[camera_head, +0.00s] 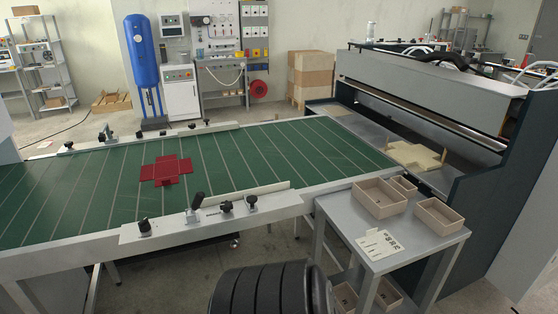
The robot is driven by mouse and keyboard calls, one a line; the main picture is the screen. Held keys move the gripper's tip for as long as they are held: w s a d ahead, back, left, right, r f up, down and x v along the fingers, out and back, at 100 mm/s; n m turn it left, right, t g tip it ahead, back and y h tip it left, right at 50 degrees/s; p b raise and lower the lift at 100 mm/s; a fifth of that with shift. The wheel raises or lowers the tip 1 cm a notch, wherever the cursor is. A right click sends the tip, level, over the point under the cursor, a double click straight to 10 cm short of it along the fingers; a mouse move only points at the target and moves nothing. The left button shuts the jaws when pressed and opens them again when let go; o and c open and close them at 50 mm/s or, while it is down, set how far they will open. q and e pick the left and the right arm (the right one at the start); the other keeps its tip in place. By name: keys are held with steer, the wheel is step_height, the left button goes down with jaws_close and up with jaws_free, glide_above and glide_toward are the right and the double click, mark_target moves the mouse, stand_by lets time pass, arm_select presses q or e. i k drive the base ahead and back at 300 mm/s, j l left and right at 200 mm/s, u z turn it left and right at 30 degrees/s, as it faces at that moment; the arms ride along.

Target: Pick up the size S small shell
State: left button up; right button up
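Three open beige box shells stand on the grey side table (385,241) at the right. The smallest shell (404,186) is at the back, between the large shell (380,198) and the medium shell (439,215). I see no readable size mark on any of them, so I cannot confirm which is size S. Neither of my grippers is in view.
A green conveyor (240,165) with raised side rails runs left of the table, carrying a red cross-shaped blank (166,170). A beige blank (415,155) lies on the machine bed behind the table. More boxes (387,296) sit on the table's lower shelf.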

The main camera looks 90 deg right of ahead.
mark_target(407, 189)
steer(key=z, duration=3.65)
